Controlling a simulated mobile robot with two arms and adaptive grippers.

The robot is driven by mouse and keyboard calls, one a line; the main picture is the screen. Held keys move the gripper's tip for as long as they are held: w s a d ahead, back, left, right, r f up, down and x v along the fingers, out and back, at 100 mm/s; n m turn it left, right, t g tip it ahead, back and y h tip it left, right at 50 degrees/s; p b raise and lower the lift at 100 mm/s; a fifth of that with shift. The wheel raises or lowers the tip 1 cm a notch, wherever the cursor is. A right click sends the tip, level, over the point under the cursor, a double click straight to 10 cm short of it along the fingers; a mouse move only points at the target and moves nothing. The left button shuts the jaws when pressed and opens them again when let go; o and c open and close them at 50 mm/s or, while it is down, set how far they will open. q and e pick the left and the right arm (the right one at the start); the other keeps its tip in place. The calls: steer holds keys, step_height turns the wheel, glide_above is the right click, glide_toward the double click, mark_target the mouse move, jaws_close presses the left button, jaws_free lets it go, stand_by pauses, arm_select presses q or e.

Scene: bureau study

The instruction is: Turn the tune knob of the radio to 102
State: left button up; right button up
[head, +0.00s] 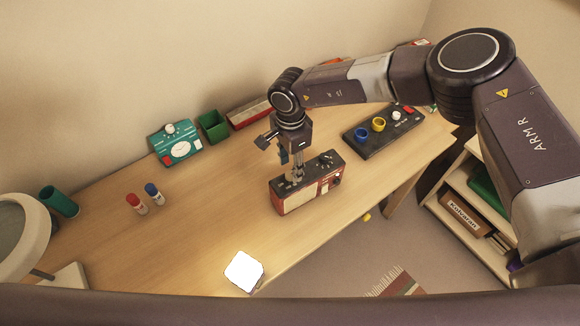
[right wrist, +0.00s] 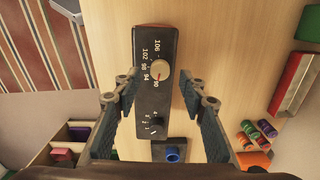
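The radio (head: 307,188) is a red and cream box with a black top, standing on the desk. In the right wrist view, its black top (right wrist: 150,100) carries the beige tune knob (right wrist: 161,69) beside a scale from 90 to 106. The knob's red mark points close to 90. A small dark knob (right wrist: 156,121) sits at the other end, by low numbers. My right gripper (head: 294,178) points down over the radio. Its fingers stand apart on either side of the radio top, with the tune knob between the fingertips and no visible contact. My left gripper is out of view.
A teal device (head: 176,146), a green box (head: 213,125) and a black panel (head: 384,131) with coloured knobs stand at the back. A shelf (head: 459,205) stands at the right.

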mark_target(290, 176)
steer(key=shift+f, duration=1.45)
steer(key=shift+c, duration=0.5)
jaws_close()
